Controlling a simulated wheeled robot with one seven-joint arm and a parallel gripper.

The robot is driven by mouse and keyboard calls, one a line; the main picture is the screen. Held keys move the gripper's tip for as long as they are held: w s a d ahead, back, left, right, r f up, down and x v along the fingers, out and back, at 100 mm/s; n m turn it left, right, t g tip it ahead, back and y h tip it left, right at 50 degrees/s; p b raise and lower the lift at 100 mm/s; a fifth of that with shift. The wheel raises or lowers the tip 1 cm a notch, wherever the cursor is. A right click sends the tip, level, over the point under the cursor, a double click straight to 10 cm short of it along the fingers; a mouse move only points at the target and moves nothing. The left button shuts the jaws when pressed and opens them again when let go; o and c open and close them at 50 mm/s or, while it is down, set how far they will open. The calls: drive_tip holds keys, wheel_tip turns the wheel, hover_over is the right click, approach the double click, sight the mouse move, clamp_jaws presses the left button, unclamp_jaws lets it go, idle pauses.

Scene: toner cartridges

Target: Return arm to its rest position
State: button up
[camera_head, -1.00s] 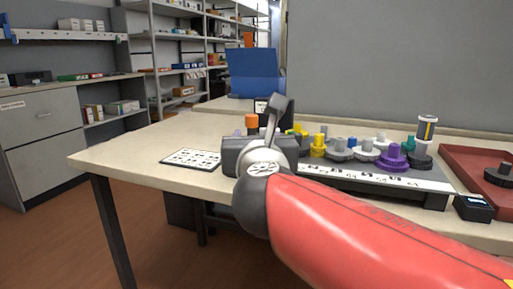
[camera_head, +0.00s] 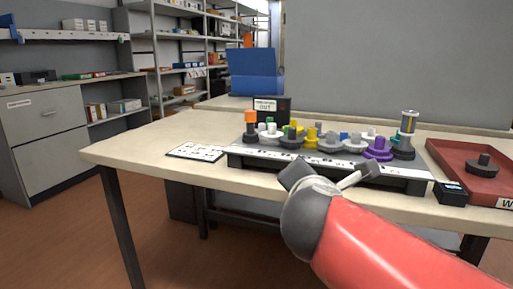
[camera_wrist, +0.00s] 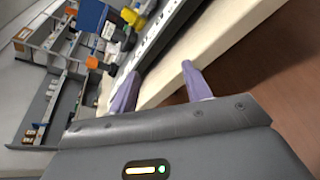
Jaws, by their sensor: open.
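My arm (camera_head: 385,245) is red with a grey wrist and reaches in from the lower right in the head view, in front of the table's front edge. The gripper itself is mostly hidden there behind the wrist. In the wrist view my gripper (camera_wrist: 158,82) shows two purple fingers set apart with nothing between them. The fingers point toward the table edge and the rack, apart from both.
A long rack (camera_head: 400,181) with several coloured knobbed cartridges stands on the table (camera_head: 130,152). A printed card (camera_head: 195,152) lies at its left. A red tray (camera_head: 447,152) with a dark part (camera_head: 482,167) is at the right, beside a small black box (camera_head: 450,192). Open floor (camera_head: 60,235) lies left.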

drive_tip(key=s+d+f+m+g, duration=0.6)
drive_tip(key=s+d+f+m, duration=0.25)
drive_tip(key=f+m, duration=0.5)
drive_tip(key=s+a+f+m+g+y+p, duration=0.1)
drive_tip(key=s+a+f+m+g+y, duration=0.1)
drive_tip(key=s+f+m, duration=0.3)
drive_tip(key=s+a+m+g, duration=0.1)
drive_tip(key=s+m, duration=0.2)
drive_tip(key=m, duration=0.3)
drive_tip(key=shift+m+y, duration=0.35)
drive_tip(key=shift+y, duration=0.05)
drive_tip(key=shift+a, duration=0.1)
